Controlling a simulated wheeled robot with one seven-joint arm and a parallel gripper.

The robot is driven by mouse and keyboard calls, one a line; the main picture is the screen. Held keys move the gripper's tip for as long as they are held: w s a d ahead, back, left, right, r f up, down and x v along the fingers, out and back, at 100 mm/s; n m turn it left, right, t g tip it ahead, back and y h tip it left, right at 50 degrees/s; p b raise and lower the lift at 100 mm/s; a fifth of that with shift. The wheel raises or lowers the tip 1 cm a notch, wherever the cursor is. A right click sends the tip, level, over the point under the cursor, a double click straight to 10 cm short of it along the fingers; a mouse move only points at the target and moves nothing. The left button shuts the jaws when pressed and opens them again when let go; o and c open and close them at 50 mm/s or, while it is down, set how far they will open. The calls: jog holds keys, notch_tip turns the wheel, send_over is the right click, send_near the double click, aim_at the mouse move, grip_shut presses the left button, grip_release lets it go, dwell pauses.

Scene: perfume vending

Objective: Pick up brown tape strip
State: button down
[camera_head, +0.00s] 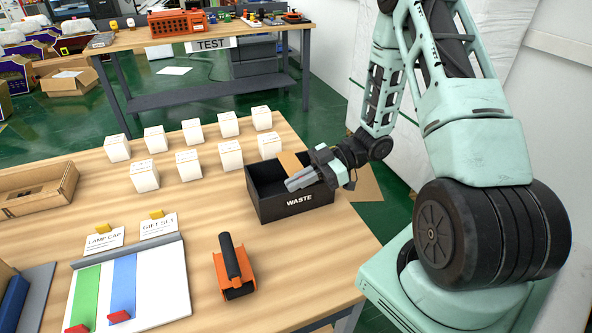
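My gripper (297,182) reaches in from the right, with its grey fingers over the black WASTE box (297,205). The fingers point left and look close together, but I cannot tell whether they are open or shut. A flat brown piece (291,162) shows at the back of the WASTE box, just behind the fingers; I cannot tell whether it is the tape strip or cardboard, or whether the gripper touches it. An orange and black tape dispenser (234,268) stands on the wooden table (330,262) at the front. No other brown strip is clear.
Several white cubes (231,157) stand in rows left of the WASTE box. A white board (160,283) with green and blue strips lies at front left, and a cardboard tray (37,190) at far left. Bare wood surrounds the dispenser.

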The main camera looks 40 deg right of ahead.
dwell(0.3)
notch_tip(320, 180, up, 10)
dwell(0.6)
jog(key=shift+r+p, duration=0.1)
jog(key=shift+p, duration=0.35)
jog(key=f+p, duration=0.1)
jog(key=p, duration=0.4)
jog(key=w+f+p, duration=0.1)
jog(key=f+p, duration=0.1)
jog(key=p, duration=0.3)
jog(key=shift+d+f+p, duration=0.1)
jog(key=shift+d+p, duration=0.05)
jog(key=shift+p, duration=0.2)
notch_tip(320, 180, down, 7)
jog(key=b, duration=0.5)
jog(key=shift+r, duration=0.2)
